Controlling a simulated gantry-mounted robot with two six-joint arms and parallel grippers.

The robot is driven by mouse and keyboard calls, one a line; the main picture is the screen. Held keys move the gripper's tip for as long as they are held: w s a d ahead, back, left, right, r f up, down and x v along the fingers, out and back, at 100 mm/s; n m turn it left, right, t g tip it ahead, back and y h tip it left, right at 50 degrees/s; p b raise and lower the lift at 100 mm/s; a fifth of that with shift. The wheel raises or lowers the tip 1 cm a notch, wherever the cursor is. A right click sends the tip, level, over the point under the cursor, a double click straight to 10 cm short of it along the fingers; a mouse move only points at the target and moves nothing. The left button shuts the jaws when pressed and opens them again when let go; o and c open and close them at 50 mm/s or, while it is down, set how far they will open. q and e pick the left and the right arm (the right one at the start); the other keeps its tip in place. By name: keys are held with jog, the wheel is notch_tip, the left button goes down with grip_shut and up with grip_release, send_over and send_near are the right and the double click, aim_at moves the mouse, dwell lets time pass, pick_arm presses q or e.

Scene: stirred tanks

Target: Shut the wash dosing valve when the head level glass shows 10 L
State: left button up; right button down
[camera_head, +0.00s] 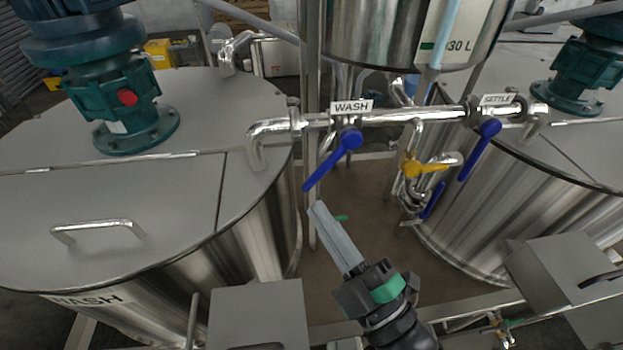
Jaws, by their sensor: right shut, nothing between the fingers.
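The wash dosing valve (348,140) sits on the pipe under a WASH label (351,107). Its blue lever (328,164) points down and left, across the line of the pipe. My right gripper (318,206) is shut and empty, with its fingertips just below the lever's free end. I cannot tell whether they touch it. The head level glass (446,38) is a pale blue tube on the head tank (368,32) at the top. Beside it a white scale plate shows 30 L at its lower part. The liquid level and a 10 L mark cannot be made out. My left gripper is not in view.
A second blue lever (479,150) hangs under the SETTLE label (496,99). The wash tank (150,220) fills the left, and the settle tank (490,210) the right. Grey boxes (258,315) stand in front.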

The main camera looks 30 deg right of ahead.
aim_at(312, 182)
jog(key=w, duration=0.2)
jog(key=w+d+p, duration=0.1)
jog(key=w, duration=0.1)
jog(key=w+p, duration=0.1)
jog(key=w, duration=0.2)
jog(key=shift+d+r, duration=0.25)
jog(key=shift+s+d+f, duration=0.1)
jog(key=shift+d+f, duration=0.2)
jog(key=shift+d, duration=0.1)
